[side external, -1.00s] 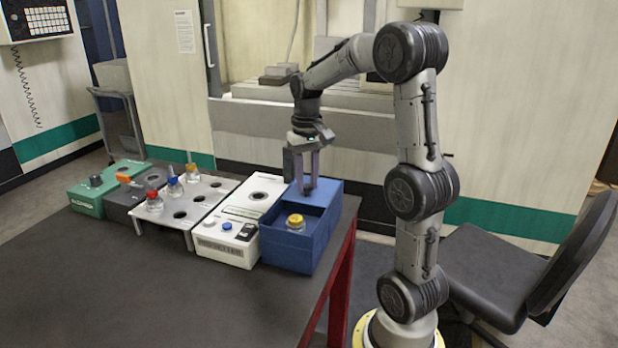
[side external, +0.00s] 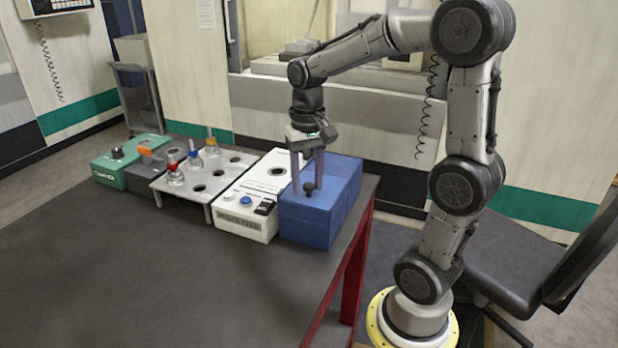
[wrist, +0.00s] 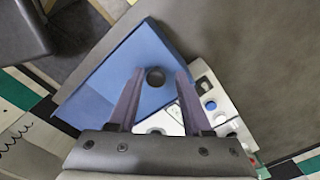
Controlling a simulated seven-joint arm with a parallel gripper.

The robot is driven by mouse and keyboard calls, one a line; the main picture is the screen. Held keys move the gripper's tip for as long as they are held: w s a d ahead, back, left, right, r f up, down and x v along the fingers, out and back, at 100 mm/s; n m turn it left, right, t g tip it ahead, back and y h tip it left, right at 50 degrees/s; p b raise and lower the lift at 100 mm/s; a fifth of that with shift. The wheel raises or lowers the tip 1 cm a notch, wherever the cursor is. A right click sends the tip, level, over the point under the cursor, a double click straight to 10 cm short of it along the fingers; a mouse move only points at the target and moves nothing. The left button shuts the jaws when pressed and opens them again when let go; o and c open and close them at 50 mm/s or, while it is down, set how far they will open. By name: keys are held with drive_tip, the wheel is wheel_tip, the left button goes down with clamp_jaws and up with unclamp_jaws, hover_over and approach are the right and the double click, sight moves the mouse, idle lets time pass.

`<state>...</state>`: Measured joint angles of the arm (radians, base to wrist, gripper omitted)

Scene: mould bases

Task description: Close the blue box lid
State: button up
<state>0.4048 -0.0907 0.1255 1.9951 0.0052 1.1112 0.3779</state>
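The blue box (side external: 312,232) stands at the right end of the dark table.
A white device (side external: 250,205) with a blue button stands close to the box's left. Further left are a grey rack (side external: 200,190) with several capped flasks, a dark grey unit (side external: 146,178) and a green unit (side external: 112,172). The front of the table (side external: 180,270) is clear.

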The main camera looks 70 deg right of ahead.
drive_tip(key=shift+o, duration=0.6)
drive_tip(key=shift+d, duration=0.1)
drive_tip(key=shift+r, duration=0.1)
wheel_tip(320, 180, up, 14)
drive_tip(key=shift+f, duration=0.2)
